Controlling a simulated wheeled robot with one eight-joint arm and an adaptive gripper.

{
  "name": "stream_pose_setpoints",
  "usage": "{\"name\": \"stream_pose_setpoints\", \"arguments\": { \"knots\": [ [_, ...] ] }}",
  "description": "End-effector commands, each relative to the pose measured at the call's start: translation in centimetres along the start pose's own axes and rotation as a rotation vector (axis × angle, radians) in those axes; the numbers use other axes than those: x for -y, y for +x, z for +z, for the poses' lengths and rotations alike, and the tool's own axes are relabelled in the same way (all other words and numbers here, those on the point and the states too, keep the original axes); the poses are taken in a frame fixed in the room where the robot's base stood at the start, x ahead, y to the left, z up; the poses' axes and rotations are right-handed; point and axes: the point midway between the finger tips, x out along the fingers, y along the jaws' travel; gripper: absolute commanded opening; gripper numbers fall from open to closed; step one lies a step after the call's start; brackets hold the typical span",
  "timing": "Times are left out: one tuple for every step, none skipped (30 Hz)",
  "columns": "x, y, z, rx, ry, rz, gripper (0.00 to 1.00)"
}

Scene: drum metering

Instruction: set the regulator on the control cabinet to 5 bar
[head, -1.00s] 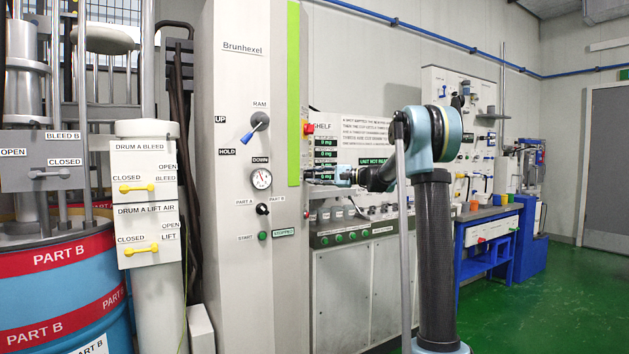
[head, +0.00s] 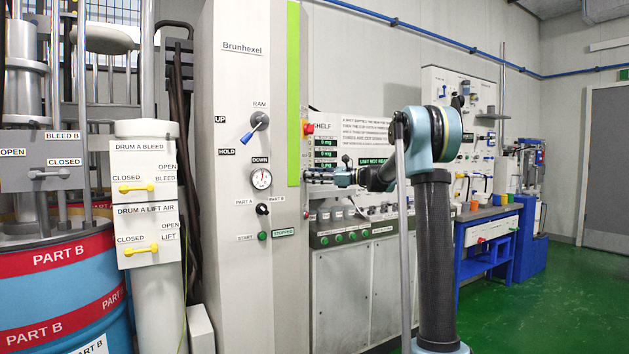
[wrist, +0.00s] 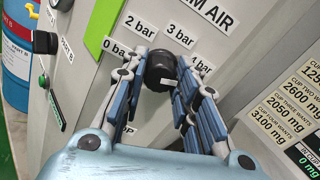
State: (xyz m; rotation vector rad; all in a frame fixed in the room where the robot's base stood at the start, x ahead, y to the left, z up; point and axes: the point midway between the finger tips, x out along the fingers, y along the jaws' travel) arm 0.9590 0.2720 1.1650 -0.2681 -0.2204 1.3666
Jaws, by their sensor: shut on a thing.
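The regulator's black knob (wrist: 160,68) is on the side of the control cabinet (head: 245,200). My gripper (wrist: 158,80) is shut on it, with the blue-grey fingers on either side. A pale mark shows on the knob. Labels 0 bar (wrist: 115,48), 2 bar (wrist: 140,27) and 3 bar (wrist: 180,35) stand around it. Another bar label at its right is partly hidden by a finger, and I see no 5 bar label. In the head view my gripper (head: 318,177) is at the cabinet's right edge, and the knob is hidden there.
The cabinet front carries a ram lever (head: 258,128), a round gauge (head: 261,179) and a black part selector (head: 262,209). A shelf bench (head: 355,235) with small cups stands right of the cabinet. A blue workbench (head: 487,235) is farther right. Green floor is clear at right.

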Motion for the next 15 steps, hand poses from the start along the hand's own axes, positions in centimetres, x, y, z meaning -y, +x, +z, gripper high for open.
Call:
{"name": "stream_pose_setpoints", "arguments": {
  "knots": [
    [-0.15, 0.0, -0.12, -0.002, 0.041, 0.003, 0.04],
    [-0.14, 0.0, -0.12, -0.002, 0.07, 0.003, 0.04],
    [-0.13, 0.0, -0.12, -0.002, 0.108, 0.003, 0.04],
    [-0.13, 0.0, -0.12, -0.002, 0.136, 0.003, 0.04],
    [-0.12, 0.0, -0.12, -0.002, 0.165, 0.003, 0.04],
    [-0.12, 0.0, -0.11, -0.002, 0.202, 0.003, 0.04],
    [-0.11, 0.0, -0.11, -0.002, 0.23, 0.003, 0.04],
    [-0.1, 0.0, -0.11, -0.002, 0.258, 0.003, 0.04],
    [-0.09, 0.01, -0.11, -0.002, 0.294, 0.003, 0.04],
    [-0.08, 0.0, -0.11, -0.002, 0.321, 0.003, 0.04],
    [-0.08, 0.01, -0.11, -0.002, 0.346, 0.003, 0.04],
    [-0.07, 0.01, -0.11, -0.002, 0.38, 0.003, 0.04],
    [-0.06, 0.01, -0.11, -0.002, 0.403, 0.003, 0.04],
    [-0.05, 0.01, -0.11, -0.002, 0.426, 0.002, 0.04],
    [-0.04, 0.01, -0.1, -0.002, 0.456, 0.002, 0.04]
  ]
}}
